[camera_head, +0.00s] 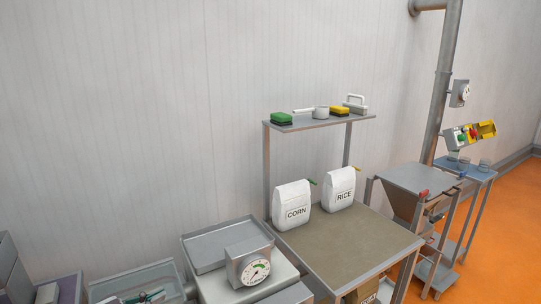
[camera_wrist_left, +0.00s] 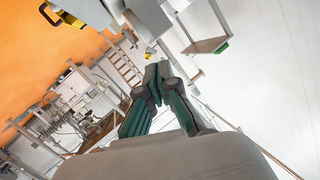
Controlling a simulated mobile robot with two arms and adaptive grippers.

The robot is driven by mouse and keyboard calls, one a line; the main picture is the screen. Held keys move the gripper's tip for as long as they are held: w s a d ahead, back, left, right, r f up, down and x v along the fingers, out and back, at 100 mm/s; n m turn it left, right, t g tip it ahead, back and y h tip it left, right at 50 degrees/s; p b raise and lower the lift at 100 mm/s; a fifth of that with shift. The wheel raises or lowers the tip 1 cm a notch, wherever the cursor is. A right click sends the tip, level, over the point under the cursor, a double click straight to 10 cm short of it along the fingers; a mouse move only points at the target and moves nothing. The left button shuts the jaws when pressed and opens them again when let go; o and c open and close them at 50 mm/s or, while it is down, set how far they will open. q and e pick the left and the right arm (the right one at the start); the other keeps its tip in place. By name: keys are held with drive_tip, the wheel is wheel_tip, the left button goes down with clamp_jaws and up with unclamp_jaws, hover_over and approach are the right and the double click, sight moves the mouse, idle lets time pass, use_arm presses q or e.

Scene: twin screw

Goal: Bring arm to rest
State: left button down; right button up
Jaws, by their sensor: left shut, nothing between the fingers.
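My left gripper (camera_wrist_left: 155,80) shows in the left wrist view, its dark fingers with green pads brought together at the tips. It is shut and empty. Nothing touches the fingertips in that view. In the head view I cannot tell the left gripper clearly from the small green and dark pieces at the bottom left edge. My right gripper is in neither view.
A table (camera_head: 335,243) carries a corn bag (camera_head: 292,205) and a rice bag (camera_head: 339,190) under a shelf (camera_head: 318,124) with sponges. A dial scale (camera_head: 248,264) stands left of it. A hopper machine (camera_head: 418,180) stands right. Orange floor (camera_head: 510,225) is open at far right.

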use_arm(q)
drive_tip(key=s+d+f+n+g+y, duration=0.25)
drive_tip(key=s+f, duration=0.25)
drive_tip(key=s, duration=0.5)
drive_tip(key=s+d+f+n+g+y, duration=0.2)
drive_tip(key=s+f+n+g+y, duration=0.25)
drive_tip(key=s, duration=0.55)
drive_tip(key=s+d+f+n+g+y, duration=0.25)
drive_tip(key=s+f, duration=0.35)
drive_tip(key=s, duration=0.3)
wheel_tip(320, 180, down, 26)
drive_tip(key=r+b, duration=0.1)
drive_tip(key=b, duration=0.2)
drive_tip(key=s+a+f+g+b, duration=0.2)
drive_tip(key=s+f, duration=1.6)
drive_tip(key=f, duration=0.3)
drive_tip(key=shift+s+a+y, duration=0.15)
drive_tip(key=shift+a+y, duration=0.2)
drive_tip(key=shift+a, duration=0.05)
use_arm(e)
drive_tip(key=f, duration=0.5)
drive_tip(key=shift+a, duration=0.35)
